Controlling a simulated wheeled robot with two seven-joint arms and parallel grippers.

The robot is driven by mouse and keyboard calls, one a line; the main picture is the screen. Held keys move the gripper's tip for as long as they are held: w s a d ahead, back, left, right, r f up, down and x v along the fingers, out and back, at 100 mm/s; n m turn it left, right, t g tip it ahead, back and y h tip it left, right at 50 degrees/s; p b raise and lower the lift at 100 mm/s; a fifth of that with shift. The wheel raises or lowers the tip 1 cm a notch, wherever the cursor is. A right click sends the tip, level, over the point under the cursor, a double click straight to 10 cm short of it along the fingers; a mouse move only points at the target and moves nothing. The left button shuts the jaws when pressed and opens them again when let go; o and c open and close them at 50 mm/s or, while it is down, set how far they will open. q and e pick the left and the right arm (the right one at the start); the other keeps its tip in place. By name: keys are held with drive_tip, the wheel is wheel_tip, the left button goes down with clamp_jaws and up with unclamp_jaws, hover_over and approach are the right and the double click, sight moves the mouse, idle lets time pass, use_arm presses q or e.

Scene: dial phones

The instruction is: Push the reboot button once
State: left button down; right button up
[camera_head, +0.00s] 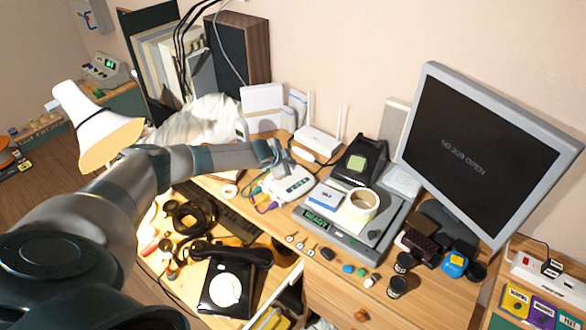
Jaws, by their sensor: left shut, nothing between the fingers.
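My left arm reaches in from the left over the desk, and my left gripper (285,166) is shut and empty. Its fingertips are at the back edge of a small white box with cables (293,185); I cannot tell whether they touch it. The box has small dark marks on its front face. No label for a reboot button can be read at this size, and part of the box's top is hidden by the gripper. A white router with two antennas (318,142) stands behind it to the right. My right gripper is not in view.
A grey device with a green display (317,221) carries a tape roll (361,204), right of the white box. A black dial phone (228,284) lies lower left. A tilted monitor (484,150) stands at right. A white lamp (98,125) is at left. The desk is crowded.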

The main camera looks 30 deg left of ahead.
use_arm(q)
drive_tip(key=shift+f, duration=0.2)
idle(0.5)
drive_tip(key=shift+r+p, duration=0.5)
drive_tip(key=shift+r, duration=0.3)
drive_tip(key=shift+r+p, duration=2.15)
drive_tip(key=shift+r, duration=0.35)
drive_tip(key=shift+f, duration=0.1)
